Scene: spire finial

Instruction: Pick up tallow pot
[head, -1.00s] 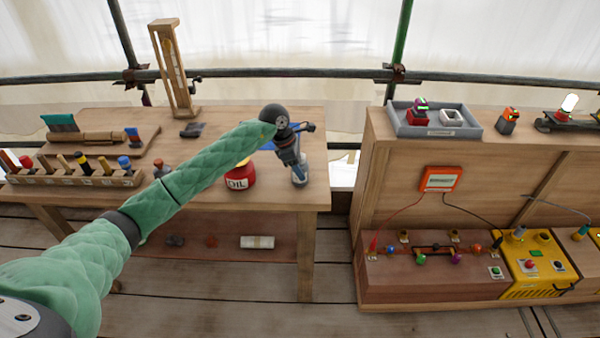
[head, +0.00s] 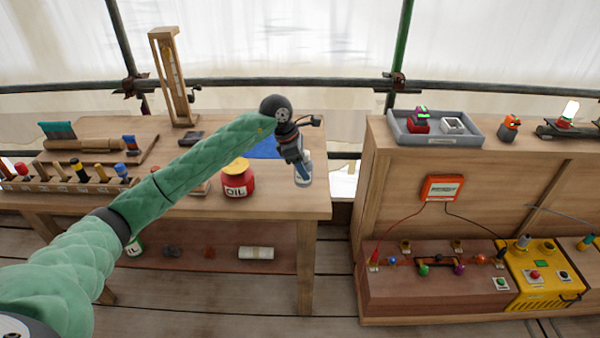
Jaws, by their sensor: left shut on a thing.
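My left gripper (head: 297,153) points down over the right end of the wooden workbench (head: 310,203). It is shut on a small pale pot with some blue on it (head: 303,174), which I take to be the tallow pot. The gripper and wrist hide its upper part. Its lower end is close to the bench top; a small gap under it is hard to judge. My right gripper is not in view.
A red oil pot (head: 237,180) stands left of the held pot, with a blue cloth or mat (head: 264,150) behind. A wooden rack of tools (head: 75,183) lies farther left. A second bench (head: 440,155) stands to the right across a gap.

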